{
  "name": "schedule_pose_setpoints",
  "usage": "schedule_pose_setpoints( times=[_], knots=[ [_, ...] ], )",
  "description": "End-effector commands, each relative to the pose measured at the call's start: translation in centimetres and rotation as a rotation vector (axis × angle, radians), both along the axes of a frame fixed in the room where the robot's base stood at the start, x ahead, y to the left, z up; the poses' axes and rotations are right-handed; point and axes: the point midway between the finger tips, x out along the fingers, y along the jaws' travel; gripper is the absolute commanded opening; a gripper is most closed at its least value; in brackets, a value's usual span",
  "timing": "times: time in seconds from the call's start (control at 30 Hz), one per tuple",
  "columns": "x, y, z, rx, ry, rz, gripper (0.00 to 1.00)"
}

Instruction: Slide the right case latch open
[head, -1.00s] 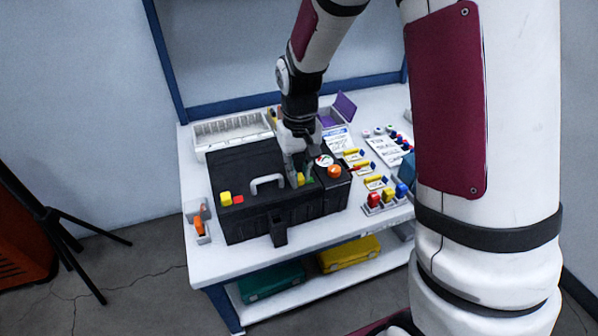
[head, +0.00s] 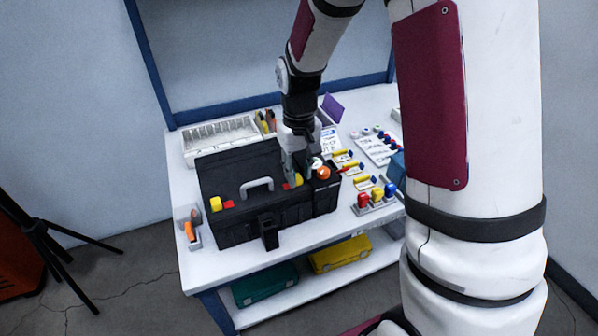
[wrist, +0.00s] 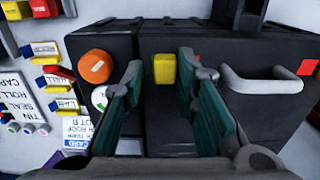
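The black case (head: 240,228) stands on the white workbench with its grey handle (head: 257,186) on top. The right latch is a yellow block (head: 299,180) with a red patch (head: 286,186) on its handle side. In the wrist view the yellow latch (wrist: 164,69) shows between my two teal-padded fingers, close to the handle-side finger; contact is unclear. The red patch (wrist: 197,58) there is partly behind that finger. My gripper (wrist: 160,85) is open, low over the case top. The left latch (head: 215,203) is also yellow, with red beside it.
An orange knob (head: 323,172) and a round white-faced gauge (wrist: 99,98) sit close beside the right latch. Labelled cards and coloured parts (head: 376,196) lie right of the case. A white compartment tray (head: 215,140) stands behind it.

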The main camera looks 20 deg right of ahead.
Motion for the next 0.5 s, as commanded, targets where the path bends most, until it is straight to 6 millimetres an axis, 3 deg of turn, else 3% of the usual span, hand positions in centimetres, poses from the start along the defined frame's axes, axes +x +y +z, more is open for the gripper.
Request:
schedule_pose_setpoints(
  times=[0.5],
  knots=[
    [0.1,-0.1,9.4,-0.001,-0.005,0.000,0.27]
  ],
)
